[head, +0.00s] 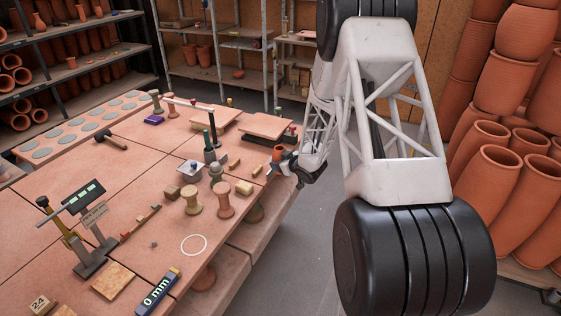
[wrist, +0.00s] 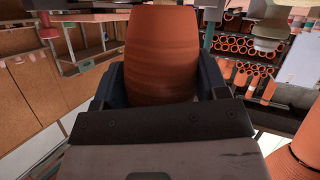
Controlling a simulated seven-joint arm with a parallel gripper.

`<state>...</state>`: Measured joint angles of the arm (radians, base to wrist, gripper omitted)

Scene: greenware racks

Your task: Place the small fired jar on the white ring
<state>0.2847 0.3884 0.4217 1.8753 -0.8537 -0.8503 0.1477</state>
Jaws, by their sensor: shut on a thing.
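The small fired jar (head: 278,151) is orange-brown clay and sits in my gripper (head: 286,166), at the right edge of the table in the head view. In the wrist view the jar (wrist: 162,55) fills the space between the two dark blue fingers of my gripper (wrist: 161,80). The gripper is shut on the jar, which looks roughly upright. I cannot tell whether its base touches the table. The white ring (head: 194,245) is a thin outline on the front right of the tabletop. It is empty, well below and left of my gripper in the picture.
Two spool-shaped stands (head: 191,200) (head: 223,200) stand between jar and ring. Grey-topped pieces (head: 215,172) and a small yellowish block (head: 244,188) are nearby. The tabletop around the ring is clear.

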